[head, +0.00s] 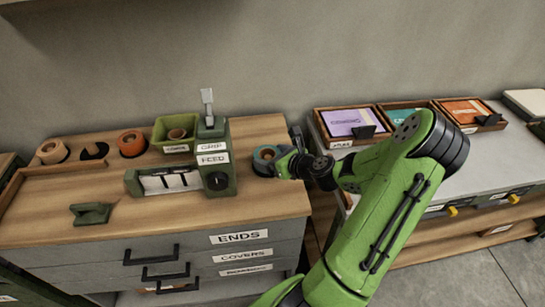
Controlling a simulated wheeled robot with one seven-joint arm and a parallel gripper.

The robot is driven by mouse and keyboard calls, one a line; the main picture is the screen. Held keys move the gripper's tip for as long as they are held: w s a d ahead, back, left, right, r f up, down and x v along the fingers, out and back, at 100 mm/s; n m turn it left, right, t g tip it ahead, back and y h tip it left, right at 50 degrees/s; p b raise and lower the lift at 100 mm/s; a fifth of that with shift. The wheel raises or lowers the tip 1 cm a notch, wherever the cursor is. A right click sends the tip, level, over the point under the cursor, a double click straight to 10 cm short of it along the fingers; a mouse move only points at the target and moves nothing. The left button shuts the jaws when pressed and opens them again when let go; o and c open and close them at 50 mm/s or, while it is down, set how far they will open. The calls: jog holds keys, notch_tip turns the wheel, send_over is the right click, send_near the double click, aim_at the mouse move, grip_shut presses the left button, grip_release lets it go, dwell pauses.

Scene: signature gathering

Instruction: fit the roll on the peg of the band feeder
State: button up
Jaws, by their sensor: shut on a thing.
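A blue-grey roll (265,153) with a brown core is at the right end of the wooden top, to the right of the feeder. My gripper (284,160) comes in from the right and is shut on the roll; its fingertips are small and partly hidden. The green band feeder (215,155), labelled GRIP and FEED, stands to the left, with a gap between it and the roll. It has a pale upright lever on top and a dark round knob low in front. I cannot make out clearly which part is its peg. Whether the roll touches the wood is unclear.
Several places stand along the back left: a pale orange roll (52,151), a dark holder (94,150), a red-orange roll (132,143) and a green bin (178,131). A small green block (91,213) lies in front. Trays with coloured pads (352,122) stand right.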

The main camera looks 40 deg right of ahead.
jog(key=shift+f, duration=0.2)
jog(key=o, duration=0.9)
jog(key=shift+c, duration=0.2)
jog(key=r+p+v, duration=0.1)
jog(key=p+v, duration=0.2)
jog(key=v, duration=0.9)
jog(key=w+a+n+g+y, duration=0.25)
jog(key=a+n+g, duration=0.45)
jog(key=a+n, duration=0.9)
jog(key=s+a+r+n+h, duration=0.1)
jog(key=s+a+r+n, duration=0.3)
jog(key=n, duration=0.6)
jog(key=s+a+r+n+h, duration=0.1)
jog(key=s+a+r+n, duration=0.4)
jog(key=n, duration=0.5)
jog(key=v, duration=0.4)
jog(key=shift+s+a, duration=0.25)
jog(key=shift+a, duration=0.05)
jog(key=shift+r, duration=0.15)
